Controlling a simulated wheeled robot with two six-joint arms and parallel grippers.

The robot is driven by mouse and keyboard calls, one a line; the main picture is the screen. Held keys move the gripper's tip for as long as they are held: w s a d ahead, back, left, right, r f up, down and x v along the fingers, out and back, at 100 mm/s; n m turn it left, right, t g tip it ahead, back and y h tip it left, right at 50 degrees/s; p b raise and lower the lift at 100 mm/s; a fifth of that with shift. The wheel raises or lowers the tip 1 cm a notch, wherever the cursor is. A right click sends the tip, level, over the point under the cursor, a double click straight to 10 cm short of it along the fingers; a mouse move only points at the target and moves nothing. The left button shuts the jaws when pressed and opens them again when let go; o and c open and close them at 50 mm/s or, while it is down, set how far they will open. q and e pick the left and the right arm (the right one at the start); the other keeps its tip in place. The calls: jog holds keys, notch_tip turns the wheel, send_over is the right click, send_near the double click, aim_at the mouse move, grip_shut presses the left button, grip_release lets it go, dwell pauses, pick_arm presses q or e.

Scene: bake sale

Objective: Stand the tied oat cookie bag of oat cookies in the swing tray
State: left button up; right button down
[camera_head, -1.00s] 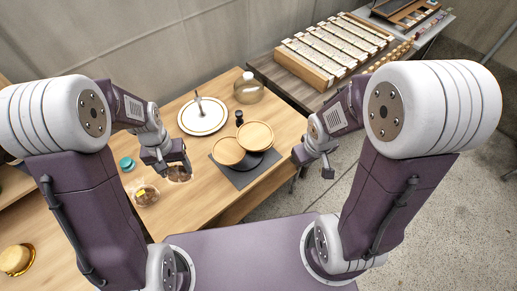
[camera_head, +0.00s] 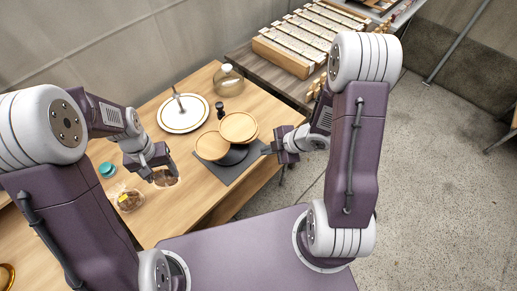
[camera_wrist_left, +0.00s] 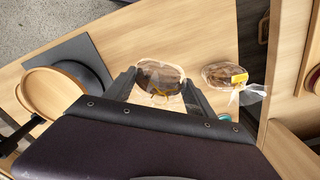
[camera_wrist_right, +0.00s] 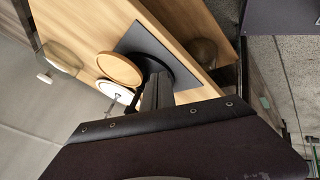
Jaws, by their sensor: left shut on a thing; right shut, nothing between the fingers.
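My left gripper (camera_head: 160,170) is shut on a clear bag of brown cookies (camera_wrist_left: 158,76), held over the wooden table; the bag also shows in the head view (camera_head: 166,179). Whether its tie is intact is hard to see. The swing tray has two round, pale wooden trays, an upper one (camera_head: 238,126) and a lower one (camera_head: 211,146), on a dark base. Part of it shows in the left wrist view (camera_wrist_left: 50,92) and the right wrist view (camera_wrist_right: 119,68). Both trays look empty. My right gripper (camera_head: 267,151) is shut and empty, just right of the swing tray.
A second cookie bag (camera_head: 129,201) with a yellow label lies on the table, left of the held bag. A dark grey mat (camera_head: 232,175) lies under the swing tray. Behind stand a white plate (camera_head: 170,124), a glass dome (camera_head: 228,80) and a small black object (camera_head: 220,108).

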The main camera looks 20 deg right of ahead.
pick_arm(q)
notch_tip(320, 180, down, 2)
jog(key=shift+f+b, duration=0.1)
jog(key=shift+b, duration=0.6)
pick_arm(e)
jog(key=x, duration=0.6)
jog(key=shift+f, duration=0.1)
pick_arm(q)
jog(key=shift+r+p, duration=0.75)
jog(key=shift+r, duration=0.05)
pick_arm(e)
jog(key=w, duration=0.2)
jog(key=shift+w+a+r, duration=0.1)
jog(key=shift+w+r, duration=0.2)
jog(key=shift+r, duration=0.1)
pick_arm(q)
jog(key=shift+r, duration=0.1)
pick_arm(e)
jog(key=shift+w+f, duration=0.1)
jog(key=shift+w, duration=0.5)
